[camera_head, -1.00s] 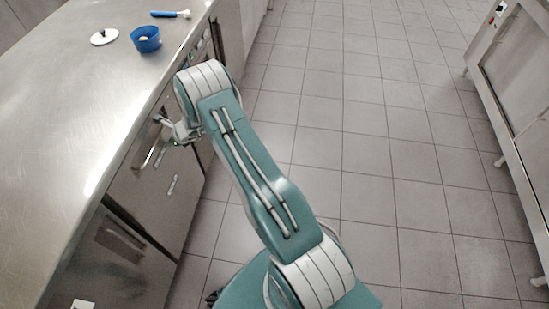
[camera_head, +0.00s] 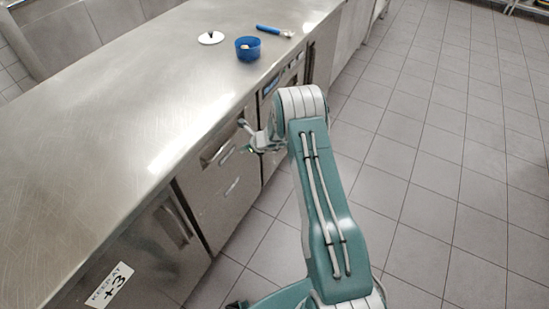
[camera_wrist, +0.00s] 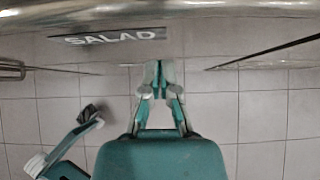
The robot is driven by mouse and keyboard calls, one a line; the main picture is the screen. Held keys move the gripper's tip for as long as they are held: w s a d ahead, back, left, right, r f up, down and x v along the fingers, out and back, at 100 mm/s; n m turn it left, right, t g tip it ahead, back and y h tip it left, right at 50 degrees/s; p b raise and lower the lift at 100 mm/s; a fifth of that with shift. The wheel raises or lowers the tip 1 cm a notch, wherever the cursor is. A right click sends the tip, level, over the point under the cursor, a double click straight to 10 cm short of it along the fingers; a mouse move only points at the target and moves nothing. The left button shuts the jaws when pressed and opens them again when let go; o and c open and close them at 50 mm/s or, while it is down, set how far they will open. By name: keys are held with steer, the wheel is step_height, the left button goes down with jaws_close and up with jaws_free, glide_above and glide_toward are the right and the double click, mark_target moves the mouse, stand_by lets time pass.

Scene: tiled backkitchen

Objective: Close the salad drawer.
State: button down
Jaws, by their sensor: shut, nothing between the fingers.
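The salad drawer shows in the wrist view as a steel front with a dark SALAD label (camera_wrist: 115,37) across the top. In the head view I take it to be the steel drawer front (camera_head: 229,200) under the counter edge, with a recessed handle (camera_head: 217,152) and a small label too small to read. How far it stands out is unclear. My gripper (camera_head: 245,137) is at the upper right of that front, close to the counter edge. In the wrist view my gripper (camera_wrist: 158,72) is shut and empty, its tips just below the steel front; contact cannot be told.
The steel counter (camera_head: 120,150) holds a blue bowl (camera_head: 248,48), a white lid (camera_head: 211,38) and a blue-handled tool (camera_head: 274,30). A cabinet door with a KEEP AT +3 label (camera_head: 109,286) is at lower left. The tiled floor (camera_head: 440,170) at right is clear.

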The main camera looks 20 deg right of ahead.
steer(key=s+d+f+v, duration=0.1)
steer(key=v, duration=1)
steer(key=s+a+r+n+g, duration=0.1)
steer(key=s+a+r+n, duration=0.3)
steer(key=r, duration=0.4)
steer(key=s+a+r+n, duration=0.35)
steer(key=r+n, duration=0.25)
steer(key=r, duration=0.2)
steer(key=s+a+r+n+g, duration=0.1)
steer(key=s+a+r+n, duration=0.2)
steer(key=s+r+n, duration=0.35)
steer(key=s+d+r+n+h, duration=0.1)
steer(key=s+r+n, duration=0.4)
steer(key=s, duration=0.6)
steer(key=s+d+r+n+h, duration=0.1)
steer(key=s+r+n+h, duration=0.3)
steer(key=s+n, duration=0.3)
steer(key=s+r, duration=0.1)
steer(key=s, duration=0.3)
steer(key=shift+t+h, duration=0.3)
